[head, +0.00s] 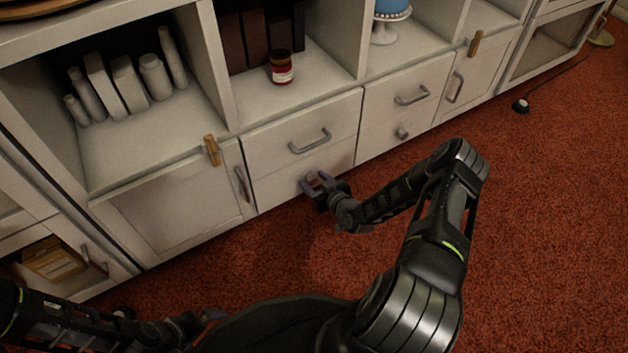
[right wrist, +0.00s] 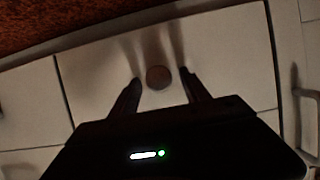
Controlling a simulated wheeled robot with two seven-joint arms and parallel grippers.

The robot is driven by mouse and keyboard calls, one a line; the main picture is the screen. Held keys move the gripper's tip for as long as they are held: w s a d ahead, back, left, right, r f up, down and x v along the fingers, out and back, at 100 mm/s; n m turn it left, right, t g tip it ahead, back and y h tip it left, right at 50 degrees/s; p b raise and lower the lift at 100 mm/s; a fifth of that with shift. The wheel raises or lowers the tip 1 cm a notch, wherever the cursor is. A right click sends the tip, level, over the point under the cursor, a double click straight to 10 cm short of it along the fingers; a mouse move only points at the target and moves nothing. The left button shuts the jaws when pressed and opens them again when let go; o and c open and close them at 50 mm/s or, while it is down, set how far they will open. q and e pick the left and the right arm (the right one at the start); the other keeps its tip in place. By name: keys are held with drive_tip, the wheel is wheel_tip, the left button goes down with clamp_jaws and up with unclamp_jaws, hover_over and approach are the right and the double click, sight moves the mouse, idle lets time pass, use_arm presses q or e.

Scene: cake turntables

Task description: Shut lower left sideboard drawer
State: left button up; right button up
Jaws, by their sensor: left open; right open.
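The lower left drawer (head: 276,188) is a pale front low in the sideboard (head: 225,70), below a drawer with a bar handle (head: 310,143). It looks about flush; a small gap cannot be told. My right gripper (head: 318,180) is open in front of it, at its round knob. In the right wrist view the drawer front (right wrist: 95,85) fills the middle, and the knob (right wrist: 158,77) shows between the two spread fingertips. Whether the fingers touch the front cannot be told. My left gripper (head: 208,317) is open and empty at the lower left, away from the sideboard.
Right of it are another handled drawer (head: 411,97) and a knobbed drawer (head: 402,133). A cupboard door (head: 175,208) stands left. A jar (head: 281,68), white bottles and books, and a blue cake on a stand (head: 385,30) sit on the shelves.

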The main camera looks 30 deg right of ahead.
drive_tip(key=p+v, duration=0.3)
drive_tip(key=v, duration=0.4)
drive_tip(key=shift+s+r, duration=0.2)
drive_tip(key=shift+s, duration=0.1)
